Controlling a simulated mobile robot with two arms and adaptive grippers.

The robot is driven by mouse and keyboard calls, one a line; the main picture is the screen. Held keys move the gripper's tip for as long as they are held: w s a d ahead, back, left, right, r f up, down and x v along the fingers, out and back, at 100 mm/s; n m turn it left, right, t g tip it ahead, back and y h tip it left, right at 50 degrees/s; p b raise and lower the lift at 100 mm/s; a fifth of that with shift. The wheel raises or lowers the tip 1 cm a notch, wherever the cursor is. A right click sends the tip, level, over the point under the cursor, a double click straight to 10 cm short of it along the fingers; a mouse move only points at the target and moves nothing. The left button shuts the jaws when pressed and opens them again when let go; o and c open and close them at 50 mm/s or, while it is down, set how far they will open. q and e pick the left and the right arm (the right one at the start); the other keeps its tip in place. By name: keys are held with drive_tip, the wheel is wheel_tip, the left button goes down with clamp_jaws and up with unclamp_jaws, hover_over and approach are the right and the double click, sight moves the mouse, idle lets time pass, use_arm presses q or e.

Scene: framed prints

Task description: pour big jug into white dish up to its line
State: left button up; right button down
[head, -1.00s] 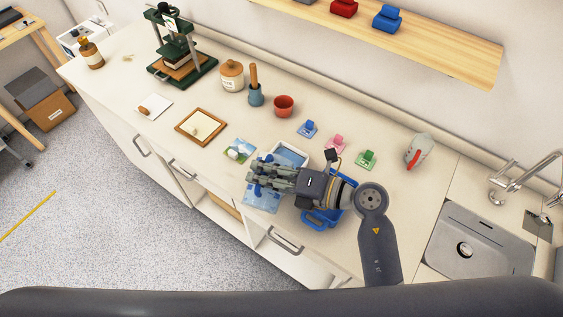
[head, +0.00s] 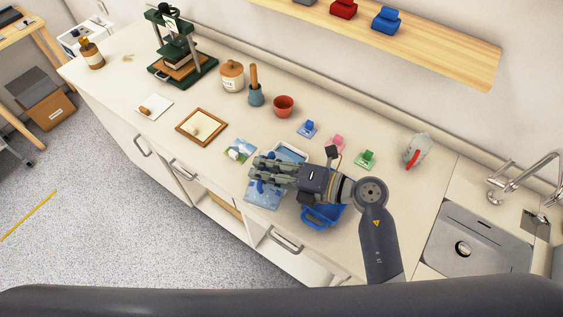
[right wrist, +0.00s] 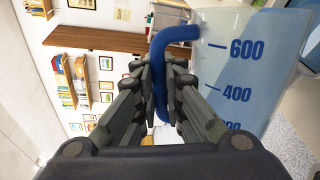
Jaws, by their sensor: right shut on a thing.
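In the right wrist view, the big jug (right wrist: 235,75) is clear, with blue marks reading 600 and 400 and a blue handle (right wrist: 160,75). My right gripper (right wrist: 157,80) is shut on that handle. The jug lies far over on its side relative to the room. In the head view, my right gripper (head: 257,172) points left above the counter. A white-rimmed dish (head: 291,151) with blue inside shows partly behind it; its fill line cannot be made out. A light-blue patch (head: 262,199) shows below the fingers; I cannot tell whether it is the jug's body. My left gripper is out of view.
A blue tray (head: 320,216) lies partly under my right wrist. Small blue (head: 308,128), pink (head: 337,143) and green (head: 366,160) items stand behind. A red cup (head: 284,105) and wooden frame (head: 201,126) are further left. A sink (head: 470,245) is at right.

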sight(260, 190)
drive_tip(key=shift+w, duration=0.15)
drive_tip(key=s+f+b, duration=0.1)
drive_tip(key=s+f+n+b, duration=0.1)
drive_tip(key=b, duration=0.1)
drive_tip(key=shift+s+a+t, duration=0.3)
drive_tip(key=shift+s+a, duration=0.1)
drive_tip(key=shift+s+a+n+b, duration=0.3)
drive_tip(key=shift+s+n+b, duration=0.25)
drive_tip(key=shift+n, duration=0.25)
drive_tip(key=shift+s+a+r+n+t+p, duration=0.15)
drive_tip(key=shift+s+r+n+p, duration=0.1)
drive_tip(key=shift+r, duration=0.15)
drive_tip(key=shift+s+r+n+t+p, duration=0.15)
drive_tip(key=shift+r+n+p, duration=0.1)
drive_tip(key=shift+r, duration=0.15)
drive_tip(key=shift+s+f+n+b, duration=0.2)
drive_tip(key=shift+f+n+b, duration=0.2)
drive_tip(key=shift+b, duration=0.1)
drive_tip(key=s+a+f+n+t+b, duration=0.2)
drive_tip(key=s+f+n+b, duration=0.2)
drive_tip(key=n+b, duration=0.5)
drive_tip(key=shift+s+a+f+b, duration=0.25)
drive_tip(key=shift+s+b, duration=0.35)
drive_tip(key=shift+s, duration=0.6)
